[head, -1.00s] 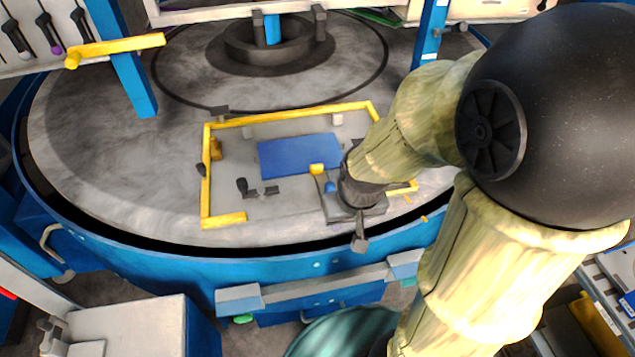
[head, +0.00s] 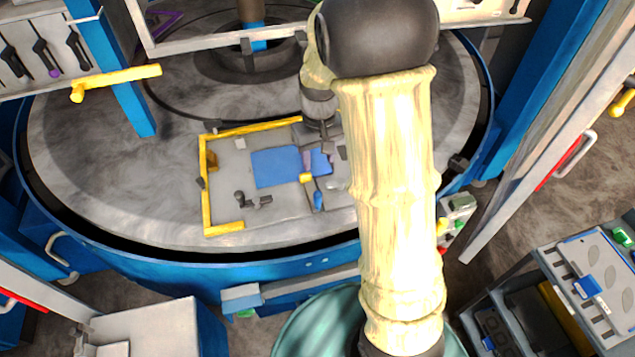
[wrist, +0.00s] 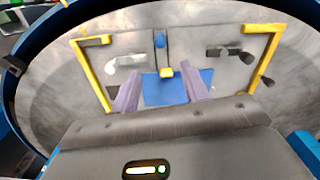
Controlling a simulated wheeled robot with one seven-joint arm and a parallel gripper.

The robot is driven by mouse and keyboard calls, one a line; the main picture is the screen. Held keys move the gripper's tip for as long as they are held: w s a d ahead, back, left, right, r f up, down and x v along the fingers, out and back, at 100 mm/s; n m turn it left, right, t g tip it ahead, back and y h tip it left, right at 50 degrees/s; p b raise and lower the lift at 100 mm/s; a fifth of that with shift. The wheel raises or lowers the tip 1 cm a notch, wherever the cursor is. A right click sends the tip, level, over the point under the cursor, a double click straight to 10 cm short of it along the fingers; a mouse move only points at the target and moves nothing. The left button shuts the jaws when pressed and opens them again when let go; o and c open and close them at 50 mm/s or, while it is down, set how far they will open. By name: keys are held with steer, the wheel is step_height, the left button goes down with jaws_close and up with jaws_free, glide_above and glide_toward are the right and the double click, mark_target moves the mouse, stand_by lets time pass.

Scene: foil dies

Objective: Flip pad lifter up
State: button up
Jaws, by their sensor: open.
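A blue rectangular pad (head: 275,167) lies in the yellow-edged grey plate on the round table. In the wrist view the pad (wrist: 165,90) shows between and beside my two finger tips. My gripper (wrist: 160,88) is open and empty, its purple-grey fingers apart over the pad. In the head view my gripper (head: 316,155) reaches over the pad's right part from the back. I cannot tell which part is the pad lifter or whether fingers touch anything.
A dark lever with a knob (head: 255,200) lies on the plate, left of the blue knob. Yellow rails (head: 205,190) edge the plate. A central hub (head: 252,65) stands behind. A blue post (head: 130,95) is at left. My arm hides the plate's right side.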

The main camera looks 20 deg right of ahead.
mark_target(318, 193)
steer(key=shift+w+r, duration=0.2)
steer(key=shift+w, duration=0.1)
step_height(318, 193, down, 17)
steer(key=p, duration=0.4)
steer(key=shift+f, duration=0.2)
stand_by(0.4)
jaws_close()
